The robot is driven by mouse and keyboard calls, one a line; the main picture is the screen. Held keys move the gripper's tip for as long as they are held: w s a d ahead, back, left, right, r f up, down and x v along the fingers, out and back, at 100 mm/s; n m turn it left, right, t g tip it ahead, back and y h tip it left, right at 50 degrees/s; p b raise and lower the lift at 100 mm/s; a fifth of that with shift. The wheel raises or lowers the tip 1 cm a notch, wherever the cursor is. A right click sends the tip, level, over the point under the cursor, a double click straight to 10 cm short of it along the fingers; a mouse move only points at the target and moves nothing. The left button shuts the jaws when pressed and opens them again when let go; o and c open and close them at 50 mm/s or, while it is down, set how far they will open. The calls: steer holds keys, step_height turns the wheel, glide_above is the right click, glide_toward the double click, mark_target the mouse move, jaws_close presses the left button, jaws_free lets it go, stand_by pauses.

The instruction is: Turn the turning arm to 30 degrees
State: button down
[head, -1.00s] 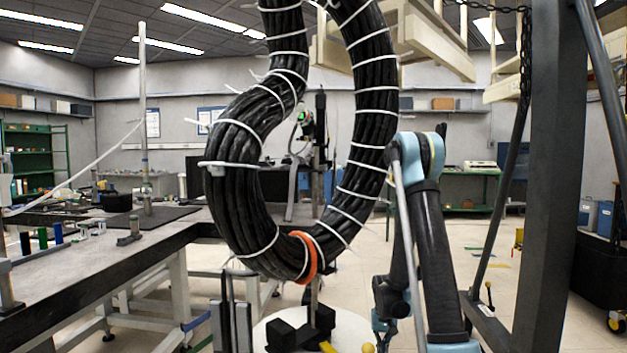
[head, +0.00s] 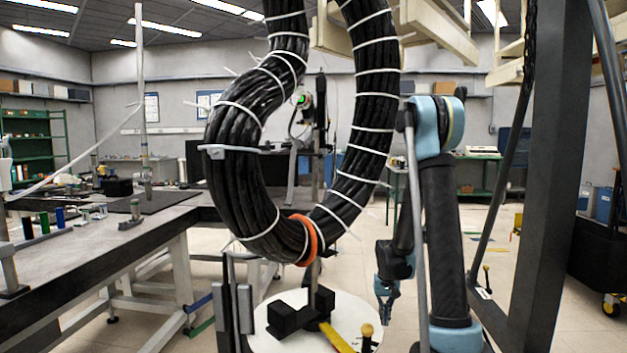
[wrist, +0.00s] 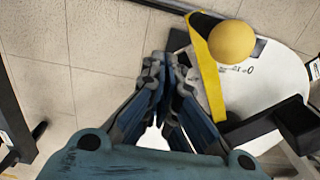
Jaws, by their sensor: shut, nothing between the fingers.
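The turning arm is a yellow strip (head: 337,340) with a yellow ball knob (head: 367,330), lying over a white round disc (head: 358,309) low in the head view. In the wrist view the strip (wrist: 212,85) and knob (wrist: 232,42) are right of my gripper (wrist: 165,60), over the white disc (wrist: 262,84). The disc carries printed marks, too small to read surely. My gripper (head: 386,312) is shut and empty. It appears beside the disc's right edge in the head view, apart from the knob. The strip's angle cannot be read.
A thick black cable loop (head: 235,180) with white ties and an orange ring (head: 308,240) hangs above the disc. Black blocks (head: 290,318) sit on the disc. A workbench (head: 95,255) stands left, a dark grey post (head: 550,200) right.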

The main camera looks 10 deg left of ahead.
steer(key=shift+r, duration=3)
steer(key=s+d+r+t, duration=0.1)
steer(key=s+d+r, duration=0.1)
steer(key=s+r, duration=0.4)
steer(key=s+d+r, duration=0.2)
steer(key=s+r, duration=0.2)
steer(key=s, duration=0.5)
steer(key=s+d+f, duration=0.1)
steer(key=s, duration=0.5)
steer(key=s+d+f+t, duration=0.1)
steer(key=s, duration=0.6)
steer(key=shift+s+d+f, duration=0.2)
steer(key=shift+d+f, duration=0.1)
steer(key=shift+f, duration=0.1)
